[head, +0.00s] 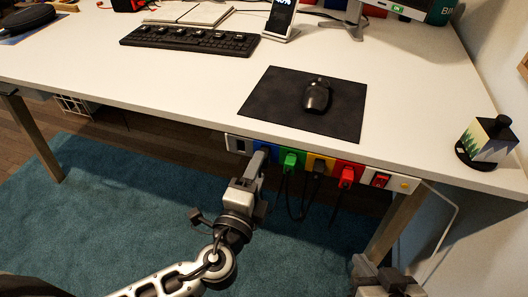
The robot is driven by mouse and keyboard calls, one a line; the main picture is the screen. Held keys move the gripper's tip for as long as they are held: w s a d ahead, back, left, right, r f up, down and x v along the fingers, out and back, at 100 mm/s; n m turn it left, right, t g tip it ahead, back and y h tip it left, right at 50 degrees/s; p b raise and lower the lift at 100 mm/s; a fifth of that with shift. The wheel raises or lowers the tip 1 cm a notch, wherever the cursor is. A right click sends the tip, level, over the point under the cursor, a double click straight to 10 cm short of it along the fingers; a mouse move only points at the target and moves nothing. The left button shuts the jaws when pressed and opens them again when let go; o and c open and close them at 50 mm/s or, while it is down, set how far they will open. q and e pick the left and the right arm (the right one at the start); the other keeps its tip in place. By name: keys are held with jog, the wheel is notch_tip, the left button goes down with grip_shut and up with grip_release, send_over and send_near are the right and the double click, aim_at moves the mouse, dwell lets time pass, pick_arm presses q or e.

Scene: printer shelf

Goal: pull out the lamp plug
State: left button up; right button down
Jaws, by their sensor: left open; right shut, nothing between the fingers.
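A white power strip (233,143) is mounted under the front edge of the desk, with coloured sockets. A green plug (289,162), a black plug (319,167) in the yellow socket and a red plug (347,176) sit in it, with dark cords hanging below. Which plug belongs to the lamp cannot be told. My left gripper (263,160) is open at the blue socket (259,147), its fingers hiding most of that socket and whatever is in it; contact is unclear. My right gripper (377,269) is shut and empty, low at the bottom right, apart from the strip.
The white desk (190,85) carries a keyboard (190,39), a black mat (270,105) with a mouse (316,95), a phone on a stand (280,18), and a small block on a black base (487,142). A red switch (381,180) sits at the strip's right end. A desk leg (393,230) stands right.

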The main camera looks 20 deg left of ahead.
pick_arm(q)
jog(key=w, duration=0.3)
pick_arm(e)
jog(key=shift+s+f, duration=0.1)
jog(key=shift+f, duration=0.3)
pick_arm(q)
jog(key=shift+b, duration=0.3)
pick_arm(e)
jog(key=shift+f, duration=0.2)
dwell(0.6)
pick_arm(q)
grip_shut()
jog(key=s+b, duration=0.1)
jog(key=s, duration=0.5)
pick_arm(e)
jog(key=shift+f, duration=0.65)
dwell(0.4)
